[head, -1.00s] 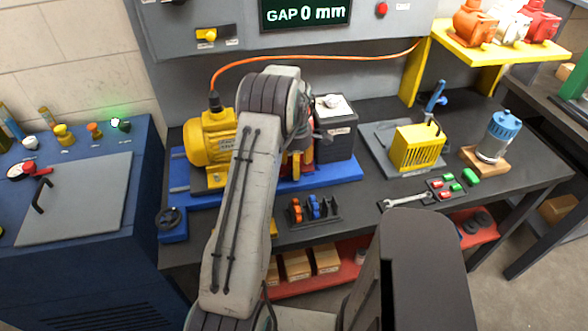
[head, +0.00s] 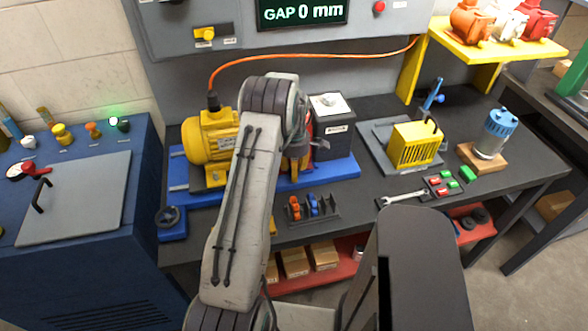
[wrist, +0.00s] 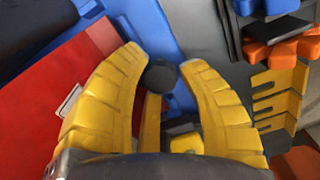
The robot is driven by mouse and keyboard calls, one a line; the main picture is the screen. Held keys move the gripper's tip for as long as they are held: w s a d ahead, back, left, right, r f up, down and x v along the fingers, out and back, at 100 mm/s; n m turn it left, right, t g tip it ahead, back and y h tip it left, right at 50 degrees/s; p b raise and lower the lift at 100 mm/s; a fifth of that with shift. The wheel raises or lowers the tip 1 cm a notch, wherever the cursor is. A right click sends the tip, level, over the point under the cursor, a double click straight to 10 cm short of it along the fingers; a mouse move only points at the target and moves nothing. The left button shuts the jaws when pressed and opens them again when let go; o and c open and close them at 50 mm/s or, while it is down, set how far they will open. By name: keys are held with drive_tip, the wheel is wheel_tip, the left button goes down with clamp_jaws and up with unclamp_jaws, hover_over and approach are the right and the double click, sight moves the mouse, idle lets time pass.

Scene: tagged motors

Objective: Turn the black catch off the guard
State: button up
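In the wrist view a round black knob (wrist: 160,76), which looks like the black catch, lies between the two yellow fingertips of my gripper (wrist: 168,62). A narrow yellow piece shows just below it. The fingers are apart, with a small gap on the right; I cannot tell whether the left one touches the knob. In the head view my gripper (head: 297,158) is mostly hidden behind my arm, near the blue base and the red part. A yellow slotted guard (head: 414,146) with a black handle stands on a grey plate to the right.
A yellow motor (head: 208,138) sits on the blue base (head: 340,168) left of my arm. A dark box (head: 333,127) stands close behind my gripper. A rack with orange and blue pieces (head: 312,208) is in front. A wrench (head: 402,198) lies at the front edge.

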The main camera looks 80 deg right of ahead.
clamp_jaws()
drive_tip(key=shift+f+b, duration=0.1)
drive_tip(key=shift+b, duration=0.2)
drive_tip(key=n+b, duration=0.2)
drive_tip(key=n, duration=0.1)
drive_tip(key=shift+f, duration=0.15)
drive_tip(key=shift+a+n+b, duration=0.1)
drive_tip(key=shift+n+b, duration=0.95)
drive_tip(key=shift+n, duration=1.05)
drive_tip(key=shift+o, duration=2.4)
unclamp_jaws()
drive_tip(key=shift+r, duration=0.2)
